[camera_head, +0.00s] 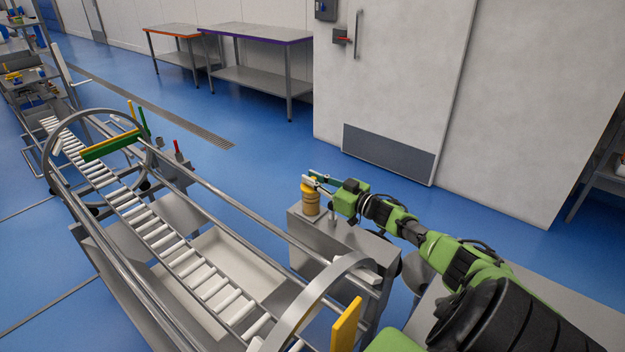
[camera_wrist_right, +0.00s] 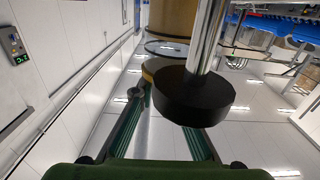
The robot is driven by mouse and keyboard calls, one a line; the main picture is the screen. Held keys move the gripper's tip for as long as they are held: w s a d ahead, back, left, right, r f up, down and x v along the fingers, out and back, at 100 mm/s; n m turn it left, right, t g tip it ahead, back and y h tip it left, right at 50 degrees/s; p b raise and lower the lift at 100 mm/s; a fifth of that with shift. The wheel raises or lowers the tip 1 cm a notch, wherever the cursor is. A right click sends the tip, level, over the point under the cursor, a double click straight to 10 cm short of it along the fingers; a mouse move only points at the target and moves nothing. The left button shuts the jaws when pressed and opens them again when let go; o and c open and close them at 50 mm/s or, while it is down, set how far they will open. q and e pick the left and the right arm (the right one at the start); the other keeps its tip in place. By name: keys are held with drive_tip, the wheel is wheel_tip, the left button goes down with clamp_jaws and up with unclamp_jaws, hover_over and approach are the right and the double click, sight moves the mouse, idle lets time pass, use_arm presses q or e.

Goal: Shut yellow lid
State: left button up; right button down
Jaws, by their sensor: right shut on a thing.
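My right gripper (camera_head: 314,180) is at the jar's top, reaching in from the right. In the right wrist view its green fingers (camera_wrist_right: 165,105) are shut on the yellow lid (camera_wrist_right: 154,72), seen as a tan round edge partly hidden by a black disc. A grey ring and the tan jar body (camera_wrist_right: 168,20) show beyond it. I cannot tell how tightly the lid sits on the jar. My left gripper is not in view.
The grey cabinet (camera_head: 345,246) has a short metal post beside the jar. A black disc on a metal rod (camera_wrist_right: 205,95) is close to my right fingers. The roller conveyor (camera_head: 205,280) with metal rails runs along the left. Blue floor is free behind the cabinet.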

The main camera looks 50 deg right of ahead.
idle(0.3)
drive_tip(key=c, duration=2)
unclamp_jaws()
drive_tip(key=shift+f, duration=0.1)
drive_tip(key=shift+s+d, duration=0.2)
drive_tip(key=shift+s, duration=1.8)
drive_tip(key=shift+s+d, duration=0.2)
drive_tip(key=shift+s, duration=1.75)
drive_tip(key=shift+s+d, duration=0.2)
drive_tip(key=shift+s, duration=1.8)
